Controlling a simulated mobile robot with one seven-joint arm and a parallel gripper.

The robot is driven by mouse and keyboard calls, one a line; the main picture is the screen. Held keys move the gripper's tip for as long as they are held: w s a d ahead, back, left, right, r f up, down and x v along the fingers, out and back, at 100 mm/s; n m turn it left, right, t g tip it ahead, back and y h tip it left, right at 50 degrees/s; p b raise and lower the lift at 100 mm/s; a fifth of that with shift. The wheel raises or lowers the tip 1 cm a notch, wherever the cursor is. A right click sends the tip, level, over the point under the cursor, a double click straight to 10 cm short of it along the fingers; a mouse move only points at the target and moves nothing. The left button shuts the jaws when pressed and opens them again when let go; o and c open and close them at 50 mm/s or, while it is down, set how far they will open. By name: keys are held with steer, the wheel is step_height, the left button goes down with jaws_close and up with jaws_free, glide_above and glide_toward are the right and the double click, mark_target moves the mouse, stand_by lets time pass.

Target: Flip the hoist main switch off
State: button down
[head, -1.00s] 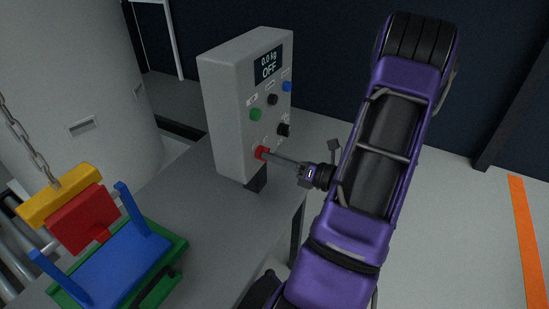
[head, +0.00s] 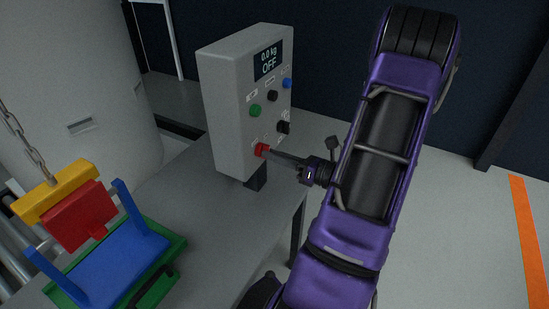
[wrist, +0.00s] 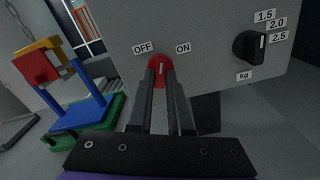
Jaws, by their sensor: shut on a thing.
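The hoist main switch is a red knob (head: 262,150) low on the front of the grey control box (head: 222,115). The display (head: 268,61) reads 0.0 kg and OFF. My gripper (head: 273,154) reaches the knob from the right. In the wrist view my gripper (wrist: 164,76) has its two fingers closed on the knob, covering its lower part.
Green (head: 255,111), blue (head: 287,83) and black (head: 284,127) controls sit close by on the panel. A black kg dial (wrist: 249,47) is right of the switch. A blue-and-green stand (head: 120,265) with a red and yellow hanging load (head: 75,210) is at the left.

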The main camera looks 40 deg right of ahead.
steer(key=shift+n+b, duration=1.15)
steer(key=shift+n, duration=0.95)
steer(key=c, duration=0.8)
jaws_free()
steer(key=shift+c, duration=0.2)
steer(key=shift+s+d, duration=0.1)
steer(key=v, duration=1.7)
steer(key=shift+f, duration=0.1)
